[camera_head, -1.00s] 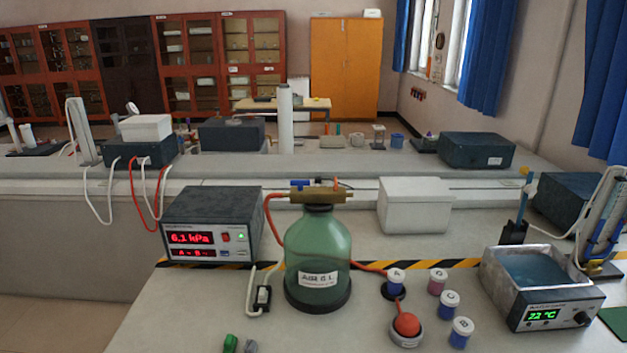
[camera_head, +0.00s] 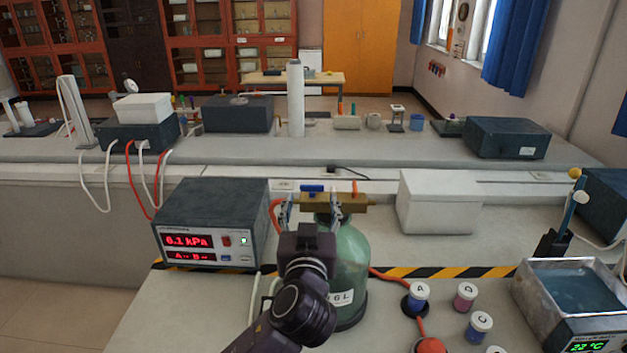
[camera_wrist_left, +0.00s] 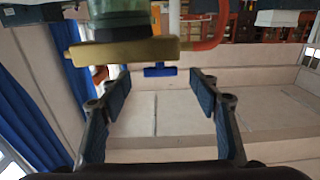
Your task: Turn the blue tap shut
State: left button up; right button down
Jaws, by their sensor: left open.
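The blue tap (camera_head: 312,188) sits on the brass manifold (camera_head: 345,203) on top of the green glass bottle (camera_head: 350,255). Its handle lies roughly along the manifold. My left gripper (camera_head: 310,211) is open in front of the manifold, with its fingers spread to either side of the tap. The left wrist view looks upside down; there the blue tap (camera_wrist_left: 160,71) shows between and just beyond the open fingertips (camera_wrist_left: 160,86), with nothing gripped. My left arm hides part of the bottle. My right gripper is not in view.
Small labelled jars (camera_head: 466,296) and a water bath (camera_head: 570,300) stand at the right. A red hose (camera_head: 392,276) runs from the bottle.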

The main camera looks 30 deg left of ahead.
aim_at(312, 189)
pick_arm(q)
jog(key=shift+w+a+r+p, duration=0.35)
jog(key=shift+w+p, duration=0.05)
jog(key=shift+w, duration=0.15)
jog(key=shift+w+a+r+p, duration=0.3)
jog(key=shift+w+p, duration=0.1)
jog(key=shift+w, duration=0.1)
jog(key=shift+w+a+f+p, duration=0.2)
jog(key=shift+w+a, duration=0.15)
jog(key=shift+w, duration=0.25)
jog(key=shift+w+a+f+p, duration=0.15)
jog(key=shift+w+a, duration=0.15)
jog(key=shift+w, duration=0.25)
jog(key=shift+w+a+f, duration=0.1)
jog(key=shift+w+a, duration=0.15)
jog(key=shift+d, duration=0.1)
jog(key=shift+c, duration=0.6)
jog(key=c, duration=1)
jog(key=shift+c, duration=0.4)
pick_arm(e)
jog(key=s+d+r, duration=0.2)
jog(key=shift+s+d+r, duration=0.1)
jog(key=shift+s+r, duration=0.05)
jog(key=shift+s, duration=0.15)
